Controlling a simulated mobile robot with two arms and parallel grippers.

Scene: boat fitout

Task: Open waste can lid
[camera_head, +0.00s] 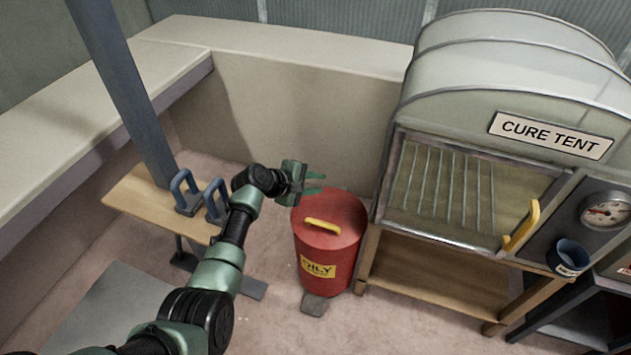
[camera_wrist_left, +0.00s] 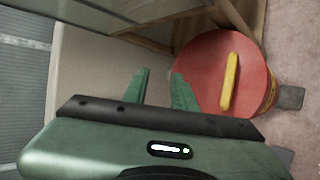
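The waste can (camera_head: 328,245) is a red drum with a yellow label, standing on the floor beside the cure tent. Its red lid (camera_head: 345,212) is down and has a yellow bar handle (camera_head: 322,226) on top. A grey pedal (camera_head: 314,304) sticks out at its base. My left gripper (camera_head: 318,183) is above the back left of the lid, open and empty. In the left wrist view the two green fingers (camera_wrist_left: 156,88) are apart, and the lid (camera_wrist_left: 205,62) and handle (camera_wrist_left: 230,82) lie to their right. My right gripper is not in view.
The cure tent (camera_head: 510,85) stands on a wooden stand right of the can. A wooden board (camera_head: 130,200) with blue-handled tools (camera_head: 187,190) is on the left, near a dark post. A beige wall (camera_head: 300,110) closes the back. The floor in front is clear.

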